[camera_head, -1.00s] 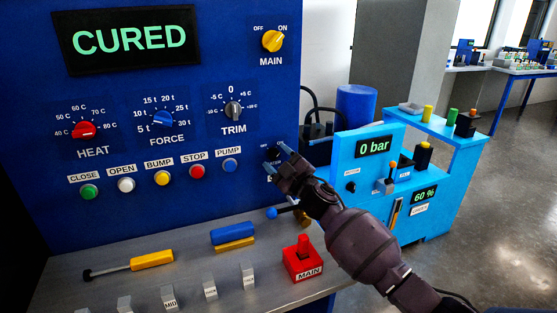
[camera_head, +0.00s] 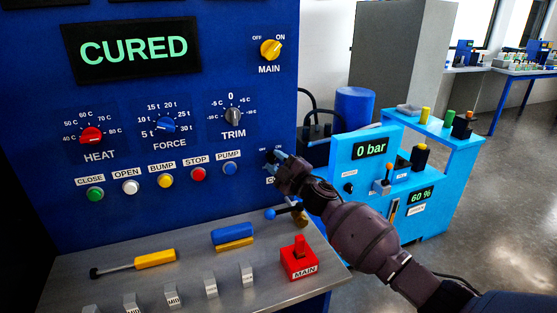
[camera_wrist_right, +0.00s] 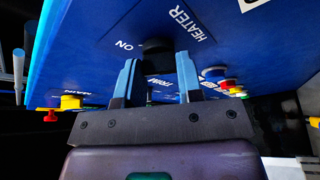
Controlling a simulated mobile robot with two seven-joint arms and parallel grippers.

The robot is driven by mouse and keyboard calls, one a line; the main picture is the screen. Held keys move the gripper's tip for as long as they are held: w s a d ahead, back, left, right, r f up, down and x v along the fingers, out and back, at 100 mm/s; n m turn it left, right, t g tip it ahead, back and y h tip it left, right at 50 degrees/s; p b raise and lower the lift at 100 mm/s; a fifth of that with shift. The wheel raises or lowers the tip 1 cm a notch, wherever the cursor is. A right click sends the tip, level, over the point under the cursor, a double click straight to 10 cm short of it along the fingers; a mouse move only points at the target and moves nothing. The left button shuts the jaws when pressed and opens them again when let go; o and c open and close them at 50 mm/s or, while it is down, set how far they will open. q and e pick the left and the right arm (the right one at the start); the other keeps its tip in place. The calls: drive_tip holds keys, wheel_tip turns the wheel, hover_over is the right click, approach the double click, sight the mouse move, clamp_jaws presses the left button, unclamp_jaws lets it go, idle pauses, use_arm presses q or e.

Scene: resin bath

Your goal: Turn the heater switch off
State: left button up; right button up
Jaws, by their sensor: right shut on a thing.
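The heater switch is a small black knob (camera_wrist_right: 157,47) on the blue panel, beside the HEATER and ON labels in the right wrist view. My right gripper (camera_wrist_right: 158,75) has its two blue-grey fingers on either side of it and is shut on it. In the head view my right gripper (camera_head: 276,158) is at the panel's lower right edge and mostly hides the switch and its label. Which way the knob points cannot be made out. My left gripper is not in view.
The blue panel (camera_head: 240,190) carries the yellow MAIN knob (camera_head: 270,50), several dials and a row of push buttons. Below, a grey shelf (camera_head: 200,262) holds a red MAIN switch (camera_head: 299,259) and tools. A light-blue pump unit (camera_head: 345,150) stands right of my gripper.

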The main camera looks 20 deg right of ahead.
drive_tip(key=n+g+p, duration=0.1)
drive_tip(key=n+p, duration=0.3)
drive_tip(key=n+g+h+p, duration=0.1)
drive_tip(key=n+g+p, duration=0.1)
drive_tip(key=n+p, duration=0.2)
drive_tip(key=n+g+h+p, duration=0.1)
drive_tip(key=n+p, duration=0.4)
drive_tip(key=p, duration=0.1)
drive_tip(key=shift+r+g, duration=0.35)
drive_tip(key=shift+g, duration=0.05)
drive_tip(key=shift+n+h+p, duration=0.3)
drive_tip(key=shift+h+p, duration=0.1)
drive_tip(key=shift+p, duration=0.2)
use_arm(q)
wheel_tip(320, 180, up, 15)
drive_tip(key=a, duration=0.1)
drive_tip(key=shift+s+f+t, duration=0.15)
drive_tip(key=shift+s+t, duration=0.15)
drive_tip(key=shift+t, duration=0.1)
use_arm(e)
drive_tip(key=shift+f, duration=0.15)
drive_tip(key=o, duration=0.9)
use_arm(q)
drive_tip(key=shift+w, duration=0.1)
use_arm(e)
drive_tip(key=shift+o, duration=0.2)
